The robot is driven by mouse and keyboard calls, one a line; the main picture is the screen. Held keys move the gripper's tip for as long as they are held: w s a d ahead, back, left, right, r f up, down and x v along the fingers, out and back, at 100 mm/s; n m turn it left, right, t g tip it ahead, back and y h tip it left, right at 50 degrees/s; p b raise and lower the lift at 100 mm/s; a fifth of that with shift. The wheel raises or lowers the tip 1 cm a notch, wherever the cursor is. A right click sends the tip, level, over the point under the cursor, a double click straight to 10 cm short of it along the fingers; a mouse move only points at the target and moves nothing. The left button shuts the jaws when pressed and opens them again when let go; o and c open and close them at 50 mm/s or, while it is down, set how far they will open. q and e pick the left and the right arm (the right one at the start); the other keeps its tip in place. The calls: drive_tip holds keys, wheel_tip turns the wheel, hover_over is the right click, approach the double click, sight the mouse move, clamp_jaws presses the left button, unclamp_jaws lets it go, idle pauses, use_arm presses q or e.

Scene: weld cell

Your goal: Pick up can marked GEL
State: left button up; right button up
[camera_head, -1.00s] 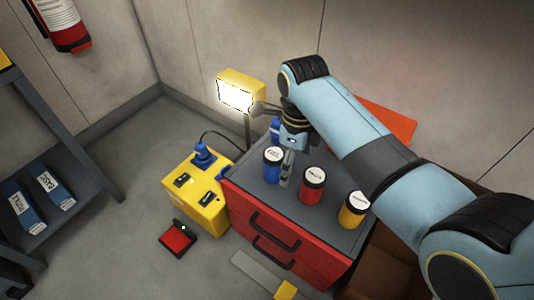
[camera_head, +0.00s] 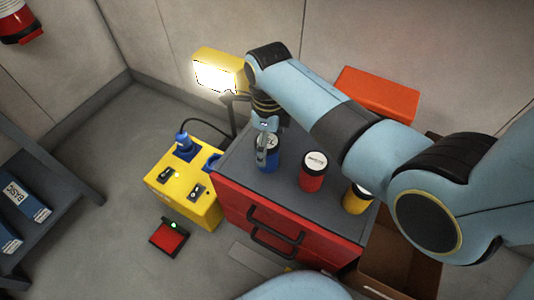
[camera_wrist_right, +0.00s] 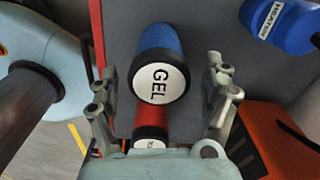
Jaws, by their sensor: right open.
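The can marked GEL (camera_wrist_right: 158,82) is blue with a black rim and a white lid. In the wrist view its lid faces the camera, between the two spread fingers of my right gripper (camera_wrist_right: 162,92). The fingers show gaps to the can on both sides in the wrist view. My left gripper is not in view.
A red can (camera_head: 313,172) and a yellow can (camera_head: 356,198) stand right of it on the cabinet (camera_head: 262,212). A blue HEATER-marked container (camera_wrist_right: 280,24) lies near in the wrist view. A lit yellow lamp (camera_head: 216,72) and a yellow box (camera_head: 182,190) are left.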

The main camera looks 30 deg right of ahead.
wheel_tip(320, 180, down, 3)
drive_tip(key=shift+f+b, duration=0.2)
drive_tip(key=shift+b, duration=0.35)
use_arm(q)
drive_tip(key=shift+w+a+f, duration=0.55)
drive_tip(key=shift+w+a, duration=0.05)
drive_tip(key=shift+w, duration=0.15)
use_arm(e)
drive_tip(key=shift+r, duration=0.1)
drive_tip(key=c, duration=1.5)
drive_tip(key=shift+c, duration=0.2)
